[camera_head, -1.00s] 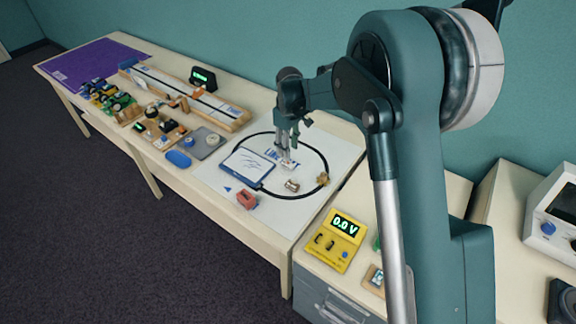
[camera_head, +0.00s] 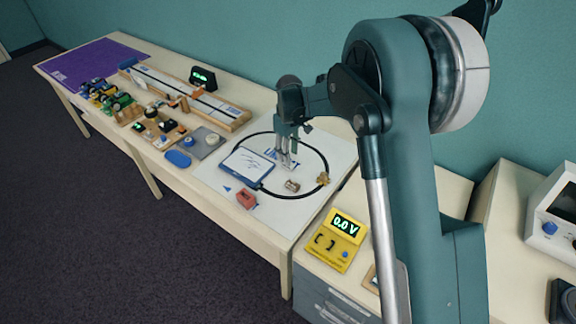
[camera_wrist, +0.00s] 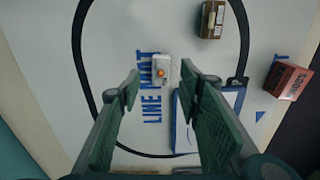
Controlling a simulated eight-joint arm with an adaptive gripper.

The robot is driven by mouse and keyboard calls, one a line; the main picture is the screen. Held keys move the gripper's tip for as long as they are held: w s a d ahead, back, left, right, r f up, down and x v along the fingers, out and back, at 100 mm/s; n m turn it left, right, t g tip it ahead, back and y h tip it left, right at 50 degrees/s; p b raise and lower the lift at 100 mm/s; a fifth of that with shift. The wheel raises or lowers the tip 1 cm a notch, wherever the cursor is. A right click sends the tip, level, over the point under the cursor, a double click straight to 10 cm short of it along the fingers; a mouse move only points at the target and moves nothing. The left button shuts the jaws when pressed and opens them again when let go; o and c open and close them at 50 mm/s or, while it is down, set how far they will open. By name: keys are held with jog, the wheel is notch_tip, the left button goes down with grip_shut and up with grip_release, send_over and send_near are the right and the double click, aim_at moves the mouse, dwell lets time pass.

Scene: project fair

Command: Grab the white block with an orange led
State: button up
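The white block with an orange LED (camera_wrist: 162,70) lies on the white mat with the black line loop, beside the blue lettering, in the wrist view. My gripper (camera_wrist: 160,82) is open, with one finger to each side of the block in that picture. The fingers appear above the mat; I cannot tell the exact height. In the head view my gripper (camera_head: 285,158) points down over the mat, and the block is hard to make out near its fingertips. Nothing is held between the fingers.
A blue-framed board (camera_head: 246,166) lies close to the gripper. A brown block (camera_wrist: 212,20) and a red block (camera_wrist: 286,80) sit on the mat. A yellow meter (camera_head: 338,240) stands at the front right. The wooden track (camera_head: 190,98) is farther left.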

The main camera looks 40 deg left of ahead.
jog(key=shift+f+b, duration=0.6)
jog(key=shift+f, duration=1.8)
jog(key=shift+c, duration=0.6)
jog(key=c, duration=0.8)
